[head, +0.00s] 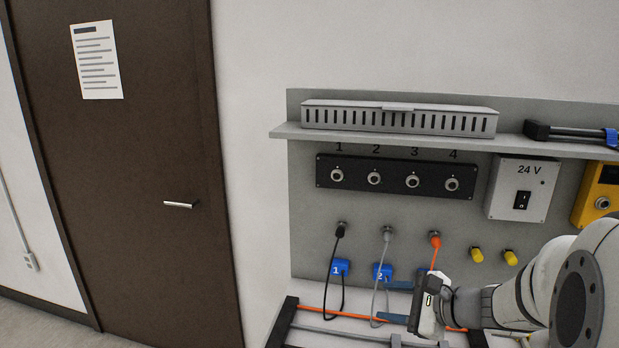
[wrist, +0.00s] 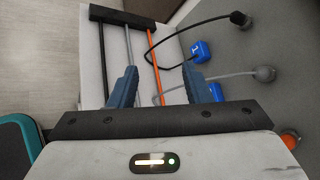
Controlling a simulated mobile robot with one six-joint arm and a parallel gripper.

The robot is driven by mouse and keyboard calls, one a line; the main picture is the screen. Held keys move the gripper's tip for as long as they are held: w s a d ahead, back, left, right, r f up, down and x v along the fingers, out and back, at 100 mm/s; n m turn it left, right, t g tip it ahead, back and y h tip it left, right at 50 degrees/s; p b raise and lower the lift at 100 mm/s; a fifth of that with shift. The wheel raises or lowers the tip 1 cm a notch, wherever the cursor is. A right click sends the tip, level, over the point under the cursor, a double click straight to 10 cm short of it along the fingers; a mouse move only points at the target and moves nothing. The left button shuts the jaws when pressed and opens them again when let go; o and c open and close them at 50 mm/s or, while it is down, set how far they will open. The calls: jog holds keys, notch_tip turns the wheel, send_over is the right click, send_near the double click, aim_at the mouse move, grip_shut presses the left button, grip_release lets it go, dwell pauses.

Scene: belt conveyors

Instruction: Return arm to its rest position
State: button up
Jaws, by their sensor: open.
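My gripper (head: 396,302) is at the lower right of the head view, in front of the grey panel, with its blue fingers pointing left. In the wrist view its two fingers (wrist: 160,82) stand well apart, and I see nothing held between them. My pale arm (head: 545,285) reaches in from the right edge. Beyond the fingers, a grey cable (head: 374,300) and a black cable (head: 328,290) hang from the panel. Part of the orange cable (head: 434,256) is hidden behind my gripper.
The panel (head: 300,220) carries a numbered socket strip (head: 395,176), a 24 V box (head: 521,188) and blue tags (head: 341,268). A shelf (head: 400,140) juts out above. A rack with rods (head: 285,322) lies below. A brown door (head: 120,190) stands at left.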

jog(key=s+a+f+n+g+h, duration=0.2)
jog(key=s+a+n+g, duration=0.35)
jog(key=s+n, duration=0.4)
jog(key=s+d+n+h, duration=0.3)
jog(key=s+n+h, duration=0.4)
jog(key=n, duration=0.2)
jog(key=shift+s+d, duration=0.25)
jog(key=shift+d, duration=0.1)
